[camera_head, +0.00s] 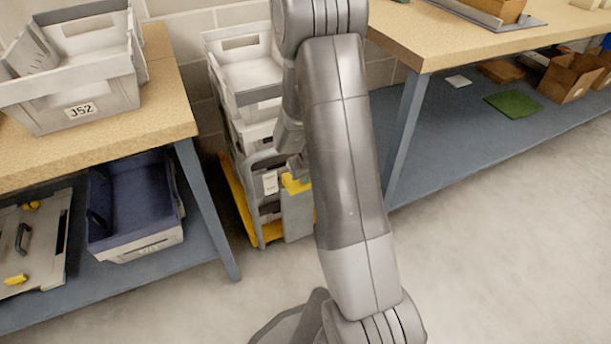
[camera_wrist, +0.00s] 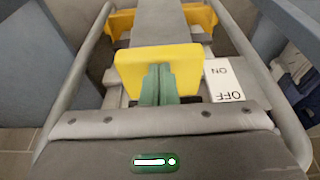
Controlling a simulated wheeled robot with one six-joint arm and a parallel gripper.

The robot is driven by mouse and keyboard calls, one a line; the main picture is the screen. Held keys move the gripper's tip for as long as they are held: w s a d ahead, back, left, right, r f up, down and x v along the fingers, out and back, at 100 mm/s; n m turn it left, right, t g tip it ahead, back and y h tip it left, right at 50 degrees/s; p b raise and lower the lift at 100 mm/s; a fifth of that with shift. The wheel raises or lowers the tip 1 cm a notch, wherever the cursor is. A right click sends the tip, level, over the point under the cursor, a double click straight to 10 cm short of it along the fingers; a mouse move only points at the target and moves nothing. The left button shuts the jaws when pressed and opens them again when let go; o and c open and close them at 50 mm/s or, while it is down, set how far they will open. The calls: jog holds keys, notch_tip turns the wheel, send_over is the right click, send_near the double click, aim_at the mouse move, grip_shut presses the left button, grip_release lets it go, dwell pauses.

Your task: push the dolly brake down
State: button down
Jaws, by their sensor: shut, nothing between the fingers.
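The dolly brake is a yellow pedal (camera_wrist: 185,66) in the middle of the wrist view, beside a white label (camera_wrist: 222,80) marked ON and OFF. In the head view the pedal (camera_head: 294,184) shows small at the dolly's near end, partly behind my arm. My gripper (camera_wrist: 158,72) is shut and empty, its greenish fingers overlapping the pedal's face. I cannot tell whether they touch it. The dolly (camera_head: 238,196) has a yellow base and a grey frame, and carries stacked grey totes (camera_head: 247,75). The pedal's exact tilt is unclear.
A wooden-topped bench (camera_head: 172,98) with a grey tote (camera_head: 85,100) stands left of the dolly, a blue-lined bin (camera_head: 135,200) on its lower shelf. Another bench (camera_head: 425,50) stands to the right. The grey floor (camera_head: 500,260) at lower right is clear.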

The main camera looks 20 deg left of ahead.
notch_tip(320, 180, down, 3)
jog(key=shift+f+b, duration=0.1)
jog(key=shift+b, duration=0.7)
jog(key=shift+s, duration=0.1)
jog(key=shift+r+p, duration=0.5)
jog(key=shift+r, duration=0.05)
jog(key=p+v, duration=0.5)
jog(key=v, duration=0.8)
jog(key=shift+w+a+r, duration=0.3)
jog(key=shift+w+a, duration=0.05)
jog(key=shift+w, duration=0.05)
jog(key=shift+f, duration=0.15)
jog(key=b+x, duration=0.1)
jog(key=x, duration=0.2)
jog(key=b+x, duration=0.1)
jog(key=x, duration=0.3)
jog(key=b+x, duration=0.1)
jog(key=x, duration=0.3)
jog(key=shift+s+d+f+b, duration=0.1)
jog(key=shift+s+f+b, duration=0.05)
jog(key=shift+s+b, duration=0.2)
jog(key=shift+w+r+p, duration=0.4)
jog(key=shift+r+p, duration=0.15)
jog(key=shift+r, duration=0.05)
jog(key=shift+s+r+p, duration=0.15)
jog(key=shift+r+p, duration=0.15)
jog(key=shift+r, duration=0.25)
